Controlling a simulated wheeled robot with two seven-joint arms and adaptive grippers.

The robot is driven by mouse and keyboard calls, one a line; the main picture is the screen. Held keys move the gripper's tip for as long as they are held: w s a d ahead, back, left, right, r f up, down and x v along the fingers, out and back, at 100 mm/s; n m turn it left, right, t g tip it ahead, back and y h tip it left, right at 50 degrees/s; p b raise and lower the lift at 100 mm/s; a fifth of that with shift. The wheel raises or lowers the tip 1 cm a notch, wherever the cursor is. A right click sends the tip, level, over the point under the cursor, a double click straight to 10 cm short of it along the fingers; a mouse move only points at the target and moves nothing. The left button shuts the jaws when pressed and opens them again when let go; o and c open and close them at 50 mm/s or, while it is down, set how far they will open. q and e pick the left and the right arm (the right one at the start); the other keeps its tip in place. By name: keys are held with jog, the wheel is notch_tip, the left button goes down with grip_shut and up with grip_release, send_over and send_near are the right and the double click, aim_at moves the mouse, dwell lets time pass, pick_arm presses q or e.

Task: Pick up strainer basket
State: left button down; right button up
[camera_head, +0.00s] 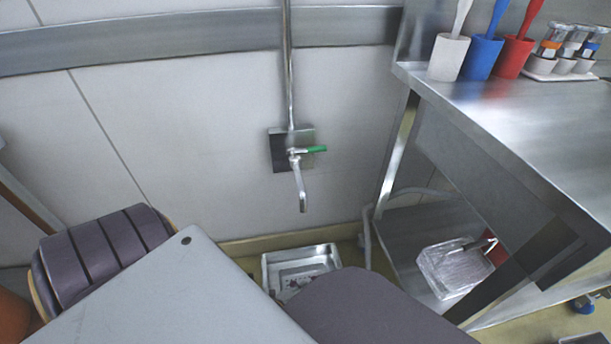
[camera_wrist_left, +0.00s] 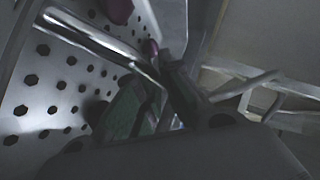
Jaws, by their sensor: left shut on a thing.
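A grey metal surface with rows of round holes, which looks like the strainer basket (camera_wrist_left: 45,100), fills the left of the left wrist view. A shiny metal bar (camera_wrist_left: 100,42) crosses it and runs to my left gripper (camera_wrist_left: 158,92). The dark fingers are shut at the end of this bar. The picture is dark, and the exact contact is hard to see. In the head view a shallow steel basin (camera_head: 268,272) lies on the floor by the wall, partly hidden by my body. My left gripper is hidden there. My right gripper is in neither view.
A steel table (camera_head: 520,110) stands at the right with white, blue and red brush holders on top. A clear container (camera_head: 455,270) sits on its lower shelf.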

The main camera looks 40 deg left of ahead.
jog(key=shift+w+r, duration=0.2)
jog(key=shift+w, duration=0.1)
pick_arm(q)
jog(key=shift+r, duration=0.15)
jog(key=shift+r+p, duration=0.8)
jog(key=shift+r, duration=0.05)
notch_tip(320, 180, up, 2)
jog(key=shift+r+p, duration=0.15)
jog(key=shift+p, duration=0.7)
notch_tip(320, 180, up, 4)
jog(key=p, duration=0.3)
jog(key=shift+r, duration=0.25)
jog(key=shift+r+p, duration=0.45)
jog(key=shift+r, duration=0.2)
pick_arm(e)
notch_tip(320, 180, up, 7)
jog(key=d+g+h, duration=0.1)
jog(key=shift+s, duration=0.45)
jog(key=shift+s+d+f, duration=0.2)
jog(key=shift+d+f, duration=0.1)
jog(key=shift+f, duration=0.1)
